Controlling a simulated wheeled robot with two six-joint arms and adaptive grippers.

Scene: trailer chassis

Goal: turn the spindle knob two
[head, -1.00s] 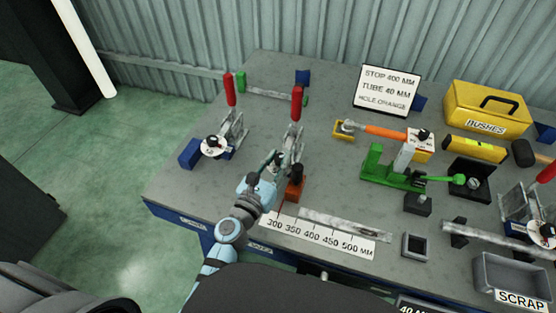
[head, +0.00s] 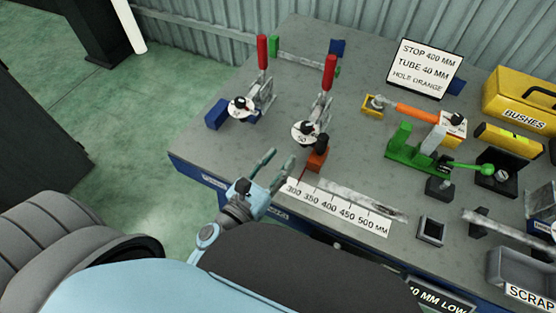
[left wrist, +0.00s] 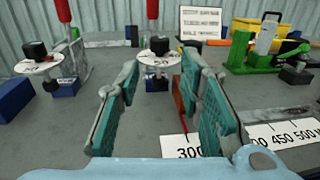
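A black knob (head: 308,126) sits on a round white dial (head: 299,137) at the second red-handled clamp; it also shows in the left wrist view (left wrist: 159,46). Another black knob (head: 239,102) sits on a similar dial at the left clamp; this one too shows in the left wrist view (left wrist: 34,50). I cannot read which is spindle two. My left gripper (head: 279,161) is open and empty, in front of the second dial and apart from it. In the left wrist view, that dial stands beyond and between the open fingers (left wrist: 162,72). My right gripper is not in view.
Tall red handles (head: 329,72) rise behind the dials. An orange-brown block (head: 317,158) stands close beside the second dial. A millimetre scale strip (head: 338,205) lies right of my left gripper. The green clamp (head: 408,150) and scrap tray (head: 526,268) are farther right.

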